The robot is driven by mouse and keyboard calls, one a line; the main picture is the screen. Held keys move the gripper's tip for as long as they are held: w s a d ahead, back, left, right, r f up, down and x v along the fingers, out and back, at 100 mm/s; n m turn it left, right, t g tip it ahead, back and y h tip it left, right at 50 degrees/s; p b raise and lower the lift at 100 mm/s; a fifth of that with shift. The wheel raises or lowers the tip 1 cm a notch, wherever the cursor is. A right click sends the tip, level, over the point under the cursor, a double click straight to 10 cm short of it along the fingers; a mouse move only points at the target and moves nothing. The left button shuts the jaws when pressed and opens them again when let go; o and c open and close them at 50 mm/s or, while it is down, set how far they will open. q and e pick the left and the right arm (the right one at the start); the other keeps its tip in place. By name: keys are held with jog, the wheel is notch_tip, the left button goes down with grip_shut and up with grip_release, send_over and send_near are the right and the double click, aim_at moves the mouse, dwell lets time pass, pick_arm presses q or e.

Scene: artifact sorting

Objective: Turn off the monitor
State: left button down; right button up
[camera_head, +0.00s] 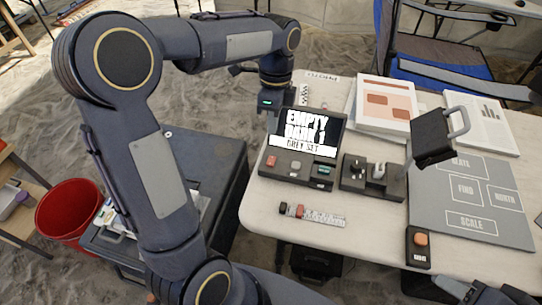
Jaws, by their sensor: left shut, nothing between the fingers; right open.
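The monitor (308,132) stands on the table with its screen lit, showing large white letters and a white strip reading "GREY SET". Its base, in front of the screen, carries a red button (271,161), a grey button (296,165) and a teal-topped part (324,170). My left gripper (272,111) points down at the monitor's left edge, above the table's left side. It is shut and empty; whether it touches the monitor cannot be told. My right gripper (462,287) is open and empty at the lower right, by the table's front edge, partly cut off by the frame.
A dark holder (372,178) with small parts stands right of the monitor. A grey labelled mat (430,206), an orange-button box (418,250), a ruler (325,217) and papers (382,103) share the table.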

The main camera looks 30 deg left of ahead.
aim_at(270, 165)
pick_arm(q)
jog(key=f, duration=0.3)
jog(key=s+f+b, duration=0.1)
jog(key=f, duration=0.7)
jog(key=shift+s+d+f, duration=0.1)
jog(key=shift+s+d, duration=0.1)
jog(key=shift+s, duration=0.15)
jog(key=shift+s+f+t+b, duration=0.15)
jog(key=shift+f+t+b, duration=0.25)
jog(key=shift+b, duration=0.45)
jog(key=shift+s+r, duration=0.1)
jog(key=shift+r, duration=0.05)
jog(key=shift+w+a+r+p, duration=0.1)
jog(key=shift+w+p, duration=0.2)
jog(key=shift+w, duration=0.15)
jog(key=shift+w+a+r+p, duration=0.1)
jog(key=shift+w+p, duration=0.2)
jog(key=shift+w, duration=0.1)
